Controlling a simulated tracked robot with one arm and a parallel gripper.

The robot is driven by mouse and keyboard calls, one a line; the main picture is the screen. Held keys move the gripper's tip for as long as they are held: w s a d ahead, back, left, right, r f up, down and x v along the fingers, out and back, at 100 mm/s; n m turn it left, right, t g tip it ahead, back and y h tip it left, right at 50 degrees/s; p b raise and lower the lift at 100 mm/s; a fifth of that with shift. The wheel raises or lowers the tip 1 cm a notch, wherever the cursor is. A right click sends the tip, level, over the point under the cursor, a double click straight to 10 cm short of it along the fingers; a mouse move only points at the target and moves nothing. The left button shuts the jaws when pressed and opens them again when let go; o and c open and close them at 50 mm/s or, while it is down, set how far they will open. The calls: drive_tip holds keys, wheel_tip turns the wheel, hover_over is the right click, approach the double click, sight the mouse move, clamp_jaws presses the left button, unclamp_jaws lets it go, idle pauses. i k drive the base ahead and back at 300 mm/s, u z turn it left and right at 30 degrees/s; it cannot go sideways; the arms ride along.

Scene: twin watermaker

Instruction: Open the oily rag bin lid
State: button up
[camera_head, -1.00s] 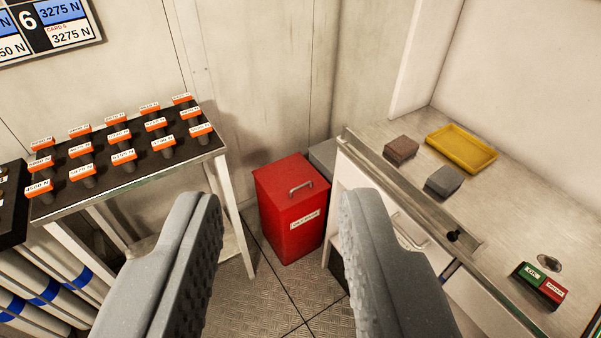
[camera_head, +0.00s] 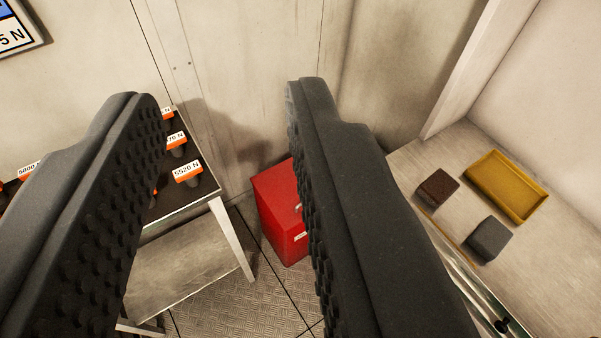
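The oily rag bin is a red box (camera_head: 275,206) on the floor in the corner, between the shelf table and the counter. Its red lid (camera_head: 275,179) lies flat and closed. Most of the lid handle and front label are hidden behind the right finger. My gripper (camera_head: 228,90) is open and empty, its two dark ridged fingers spread wide in the foreground. The fingers appear above and in front of the bin, with the right one overlapping the bin's right side in the picture. I see no contact with the bin.
A metal table (camera_head: 195,205) with orange-labelled weights stands left of the bin. A counter (camera_head: 550,270) on the right holds a yellow tray (camera_head: 507,185), a brown block (camera_head: 438,188) and a grey block (camera_head: 490,240). Walls close in behind the bin. Some patterned floor is bare in front.

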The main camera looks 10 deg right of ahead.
sight(276, 185)
drive_tip(key=z, duration=0.1)
drive_tip(key=i, duration=1.05)
drive_tip(key=z, duration=0.25)
